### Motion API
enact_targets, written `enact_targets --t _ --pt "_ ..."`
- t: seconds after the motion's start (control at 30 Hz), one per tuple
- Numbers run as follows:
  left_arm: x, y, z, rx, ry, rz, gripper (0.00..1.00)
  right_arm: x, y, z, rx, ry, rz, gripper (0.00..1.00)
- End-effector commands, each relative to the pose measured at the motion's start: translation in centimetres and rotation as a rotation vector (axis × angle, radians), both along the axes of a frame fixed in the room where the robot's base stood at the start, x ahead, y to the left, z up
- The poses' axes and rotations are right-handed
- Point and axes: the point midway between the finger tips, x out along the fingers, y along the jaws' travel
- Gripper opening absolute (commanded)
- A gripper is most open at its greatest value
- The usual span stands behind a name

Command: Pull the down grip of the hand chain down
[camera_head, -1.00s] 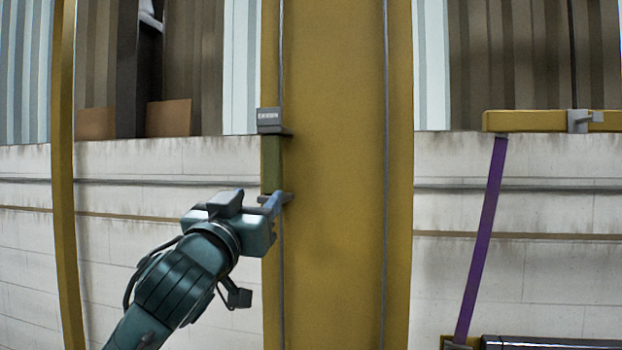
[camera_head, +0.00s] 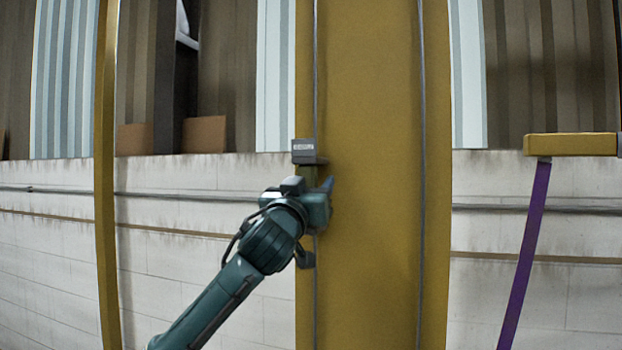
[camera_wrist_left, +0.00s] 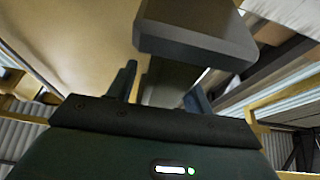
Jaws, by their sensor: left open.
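The hand chain's grip has a grey block (camera_head: 308,151) with a small label on top, mounted along the left chain (camera_head: 316,60) in front of the yellow column. A short olive-green part (camera_head: 308,172) shows just below the block; the rest is hidden behind my left gripper (camera_head: 324,188). My left gripper is open, at the grip just under the block. In the left wrist view the block (camera_wrist_left: 195,42) sits above the fingers, and the grip's narrower stem (camera_wrist_left: 165,84) runs down between the two apart fingers. I cannot tell whether they touch it. My right gripper is not in view.
The yellow column (camera_head: 370,250) stands directly behind the grip. A second chain (camera_head: 421,200) runs down its right side. A thin yellow post (camera_head: 106,220) is at the left. A yellow bar (camera_head: 570,145) with a purple strap (camera_head: 525,255) is at the right.

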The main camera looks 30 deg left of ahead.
Motion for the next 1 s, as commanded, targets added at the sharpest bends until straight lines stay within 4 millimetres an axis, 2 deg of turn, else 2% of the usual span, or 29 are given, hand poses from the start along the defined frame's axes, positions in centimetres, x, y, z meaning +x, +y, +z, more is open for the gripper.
enact_targets --t 0.33,0.9,1.0 --pt "0.30 0.06 0.09 -0.001 0.000 0.000 0.49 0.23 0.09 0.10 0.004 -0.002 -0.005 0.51" --pt "0.27 0.06 0.08 0.000 0.000 0.000 0.03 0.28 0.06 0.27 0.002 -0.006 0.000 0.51" --pt "0.28 0.06 0.07 0.000 0.000 0.000 0.00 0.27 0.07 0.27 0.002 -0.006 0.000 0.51"
